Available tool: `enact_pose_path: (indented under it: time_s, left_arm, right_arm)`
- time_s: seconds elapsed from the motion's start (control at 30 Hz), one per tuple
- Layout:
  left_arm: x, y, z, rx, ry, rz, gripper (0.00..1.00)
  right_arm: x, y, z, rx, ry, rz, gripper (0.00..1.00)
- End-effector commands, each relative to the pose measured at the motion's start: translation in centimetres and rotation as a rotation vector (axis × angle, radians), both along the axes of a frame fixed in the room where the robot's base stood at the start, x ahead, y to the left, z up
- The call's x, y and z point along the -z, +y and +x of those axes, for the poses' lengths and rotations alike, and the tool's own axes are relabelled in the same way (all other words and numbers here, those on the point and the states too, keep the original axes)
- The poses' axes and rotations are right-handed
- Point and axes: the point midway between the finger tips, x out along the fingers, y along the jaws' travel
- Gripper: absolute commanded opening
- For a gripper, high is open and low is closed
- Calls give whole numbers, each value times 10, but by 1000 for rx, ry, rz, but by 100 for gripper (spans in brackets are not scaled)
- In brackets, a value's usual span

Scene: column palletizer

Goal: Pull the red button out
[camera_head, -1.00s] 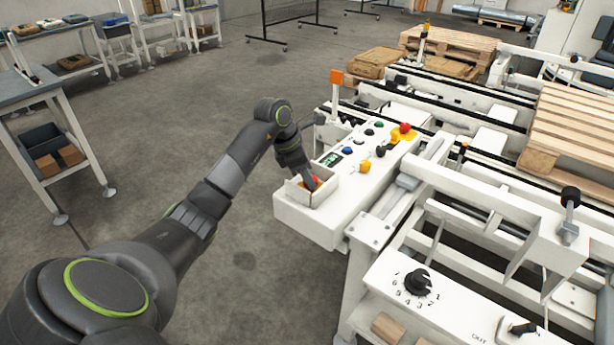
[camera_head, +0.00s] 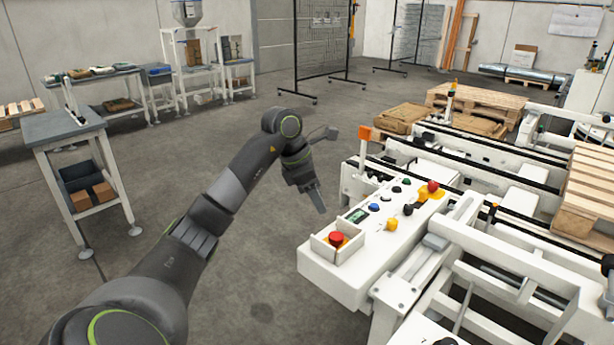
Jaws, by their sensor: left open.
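A red button (camera_head: 336,238) sits inside a low white guard box (camera_head: 349,253) at the near left end of the white control panel (camera_head: 345,289). Another red button (camera_head: 433,186), mushroom-shaped on a yellow base, is at the far end of the same panel. My left gripper (camera_head: 320,208) is in the air just left of and above the guard box, apart from the button and holding nothing visible. It is open, though the gap between its fingers is hard to see from here. My right gripper is not in view.
White conveyor frames and wooden pallets (camera_head: 483,106) fill the right. A workbench (camera_head: 62,125) stands at left. Floor between is clear.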

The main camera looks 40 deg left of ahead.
Motion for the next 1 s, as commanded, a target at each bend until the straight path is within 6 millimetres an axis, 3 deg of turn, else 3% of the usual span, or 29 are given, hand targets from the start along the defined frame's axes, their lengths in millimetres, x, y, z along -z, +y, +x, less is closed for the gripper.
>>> enact_pose_path:
  time_s: [0.1,0.33,1.0]
  left_arm:
    - [-26,8,-7,-1,-4,3,45]
    - [-53,15,-16,1,-2,0,45]
    - [-58,16,-18,1,-2,-1,45]
  right_arm:
    - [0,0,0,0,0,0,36]
    - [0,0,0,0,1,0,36]
    - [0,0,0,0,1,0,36]
